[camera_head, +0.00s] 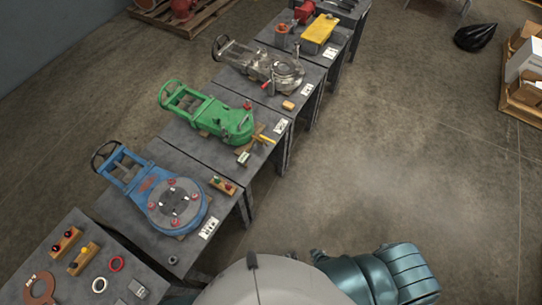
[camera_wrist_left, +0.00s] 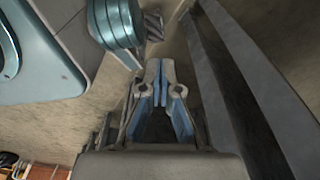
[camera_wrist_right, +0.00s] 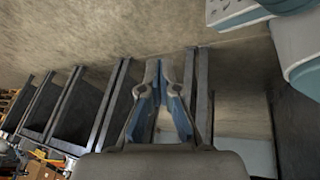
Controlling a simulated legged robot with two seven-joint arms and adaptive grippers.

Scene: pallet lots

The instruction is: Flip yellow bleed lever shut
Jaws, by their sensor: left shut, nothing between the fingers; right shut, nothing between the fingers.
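A green valve (camera_head: 215,115) lies on a dark table in the head view, with a handwheel at its left end. A small yellow lever (camera_head: 266,139) sticks out at its right end, near the table's right edge. Whether it is open or shut is too small to tell. My left gripper (camera_wrist_left: 160,70) is shut and empty in the left wrist view, beside table legs and above the floor. My right gripper (camera_wrist_right: 159,72) is shut and empty in the right wrist view, also by table legs. Neither gripper shows in the head view, and neither touches the valve.
A row of tables holds a blue valve (camera_head: 170,200), a grey valve (camera_head: 270,70) and a yellow-topped box (camera_head: 320,30). A nearer table bears wooden blocks with knobs (camera_head: 82,258) and rings. Boxes on a pallet (camera_head: 525,85) and a black bag (camera_head: 475,37) stand right. The floor between is clear.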

